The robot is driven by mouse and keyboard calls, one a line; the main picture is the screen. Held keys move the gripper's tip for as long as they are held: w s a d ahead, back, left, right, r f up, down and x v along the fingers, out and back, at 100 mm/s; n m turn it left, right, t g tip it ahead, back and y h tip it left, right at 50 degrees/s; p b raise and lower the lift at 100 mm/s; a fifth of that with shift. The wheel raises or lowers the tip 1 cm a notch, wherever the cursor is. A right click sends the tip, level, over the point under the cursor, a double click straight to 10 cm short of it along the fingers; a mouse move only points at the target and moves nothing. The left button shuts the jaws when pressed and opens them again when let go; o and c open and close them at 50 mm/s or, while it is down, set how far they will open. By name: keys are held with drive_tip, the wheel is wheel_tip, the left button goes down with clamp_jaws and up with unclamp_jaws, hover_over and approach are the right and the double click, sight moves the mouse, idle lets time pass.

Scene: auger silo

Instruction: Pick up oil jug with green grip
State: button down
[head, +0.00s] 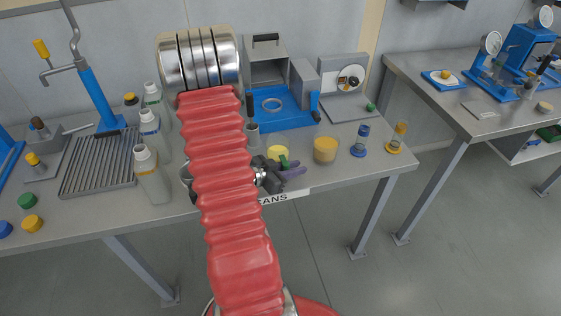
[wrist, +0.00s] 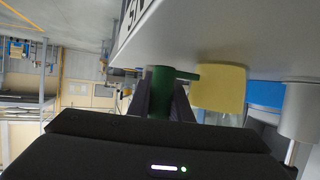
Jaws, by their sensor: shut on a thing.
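The oil jug (head: 277,152) is a small yellow vessel with a green grip on its near side. It stands near the front edge of the bench, partly hidden behind my gripper in the head view. My gripper (head: 290,169) reaches it from the left at grip height. In the wrist view the yellow jug body (wrist: 221,88) is right of the fingers, and the green grip (wrist: 160,85) is between the two fingers of my gripper (wrist: 164,103). My gripper is shut on the green grip. Whether the jug's base touches the bench is hidden.
A yellow tub (head: 325,150) stands just right of the jug, with a blue-based bottle (head: 360,141) beyond. A blue tray (head: 285,112) lies behind. White bottles (head: 152,178) and a draining rack (head: 97,165) are to the left. The floor in front is clear.

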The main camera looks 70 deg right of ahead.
drive_tip(key=shift+r, duration=0.25)
idle(0.4)
wheel_tip(320, 180, up, 9)
drive_tip(key=shift+r, duration=0.2)
idle(1.0)
drive_tip(key=shift+r, duration=0.1)
drive_tip(key=shift+s, duration=0.2)
idle(0.7)
